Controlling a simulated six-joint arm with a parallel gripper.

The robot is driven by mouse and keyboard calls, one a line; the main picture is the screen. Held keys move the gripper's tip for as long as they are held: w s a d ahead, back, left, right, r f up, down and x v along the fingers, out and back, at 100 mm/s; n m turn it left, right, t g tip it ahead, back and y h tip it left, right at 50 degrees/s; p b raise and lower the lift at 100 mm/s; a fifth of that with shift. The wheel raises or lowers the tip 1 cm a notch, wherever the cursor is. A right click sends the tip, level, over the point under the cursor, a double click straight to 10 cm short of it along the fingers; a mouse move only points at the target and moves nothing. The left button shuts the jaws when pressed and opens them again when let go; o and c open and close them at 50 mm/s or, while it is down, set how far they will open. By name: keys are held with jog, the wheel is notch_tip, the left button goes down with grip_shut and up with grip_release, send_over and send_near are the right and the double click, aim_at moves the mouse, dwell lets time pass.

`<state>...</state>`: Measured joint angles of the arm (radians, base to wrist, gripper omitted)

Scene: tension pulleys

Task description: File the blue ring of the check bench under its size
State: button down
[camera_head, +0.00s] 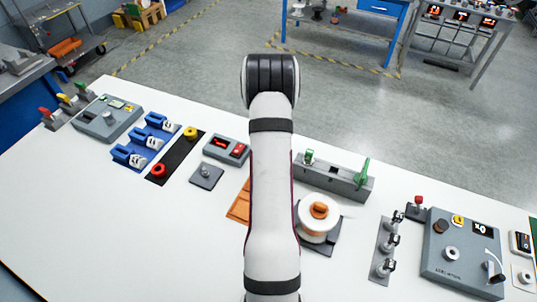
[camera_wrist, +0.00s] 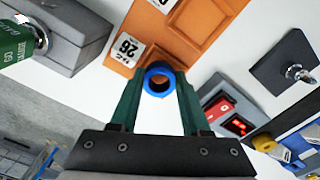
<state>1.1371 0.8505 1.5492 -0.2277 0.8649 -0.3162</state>
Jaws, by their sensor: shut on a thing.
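In the wrist view my gripper (camera_wrist: 158,84) has its two green fingers shut on a blue ring (camera_wrist: 158,67), with the ring's hole facing the camera. The ring appears just in front of the orange tray (camera_wrist: 148,18), near the white number labels (camera_wrist: 125,47) on its edge; one label reads 26, upside down. I cannot tell how far the ring is above the bench. The tray has recessed compartments. In the head view my arm hides the gripper and the ring, and only a left part of the orange tray (camera_head: 238,208) shows.
A grey box with a red display (camera_head: 227,149) and a grey plate with a post (camera_head: 206,175) lie left of the arm. A red ring (camera_head: 158,171) and a yellow ring (camera_head: 190,132) sit on a black strip. A grey gauge block (camera_head: 335,178) and a spool (camera_head: 318,217) stand right.

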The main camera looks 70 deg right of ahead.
jog(key=shift+f, duration=0.55)
dwell(0.4)
jog(key=shift+c, duration=1.4)
grip_release()
jog(key=shift+s, duration=0.1)
jog(key=shift+c, duration=1.1)
jog(key=shift+o, duration=0.7)
notch_tip(320, 180, up, 8)
